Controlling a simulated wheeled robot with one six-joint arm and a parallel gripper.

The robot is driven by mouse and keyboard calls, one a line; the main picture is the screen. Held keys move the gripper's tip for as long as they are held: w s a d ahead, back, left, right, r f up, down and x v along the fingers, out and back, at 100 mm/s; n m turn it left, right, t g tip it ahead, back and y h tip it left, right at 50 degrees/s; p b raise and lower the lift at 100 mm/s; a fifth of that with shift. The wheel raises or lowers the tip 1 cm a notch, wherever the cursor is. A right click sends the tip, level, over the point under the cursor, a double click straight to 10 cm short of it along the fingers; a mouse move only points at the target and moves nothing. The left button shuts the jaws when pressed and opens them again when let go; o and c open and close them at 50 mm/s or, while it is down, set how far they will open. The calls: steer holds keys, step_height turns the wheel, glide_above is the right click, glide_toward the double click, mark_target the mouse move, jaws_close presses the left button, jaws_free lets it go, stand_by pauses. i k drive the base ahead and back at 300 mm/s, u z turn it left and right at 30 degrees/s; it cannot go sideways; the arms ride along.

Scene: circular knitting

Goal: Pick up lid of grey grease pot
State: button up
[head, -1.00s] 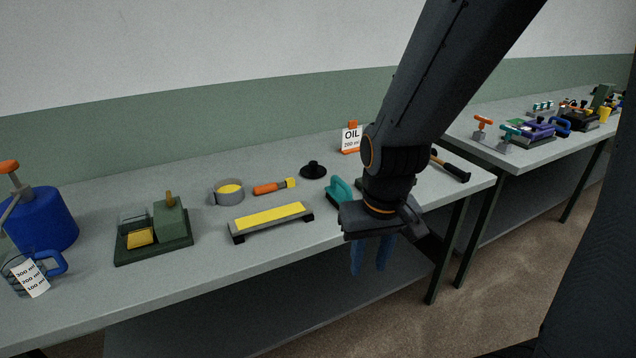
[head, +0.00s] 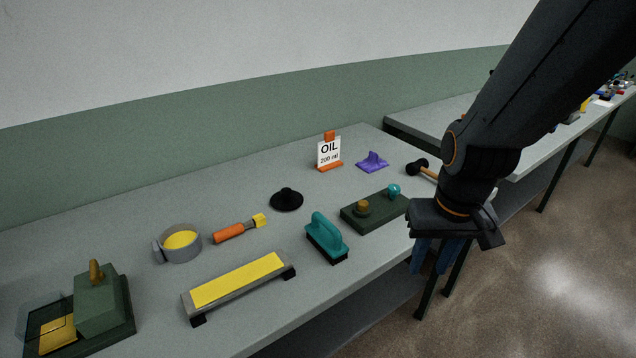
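The grey grease pot (head: 180,245) stands uncovered on the bench at the left, with yellow grease showing inside. A black round lid with a knob (head: 287,200) lies flat on the bench, to the right of and behind the pot. I take it for the pot's lid, though its colour is black. My gripper (head: 434,258) points down near the bench's front edge, right of the lid and well apart from it. Its blue fingers are spread with nothing seen between them. The fingertips are partly hard to make out against the dark bench legs.
An orange-handled brush (head: 233,231), a yellow-topped bar (head: 238,282), a teal brush (head: 325,238) and a dark green block (head: 372,211) lie around the lid. An OIL sign (head: 329,152), a purple piece (head: 372,160) and a mallet (head: 417,168) are farther back. A green device (head: 101,303) stands front left.

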mark_target(286, 200)
steer(key=z, duration=0.05)
steer(key=i, duration=0.9)
steer(key=u, duration=0.2)
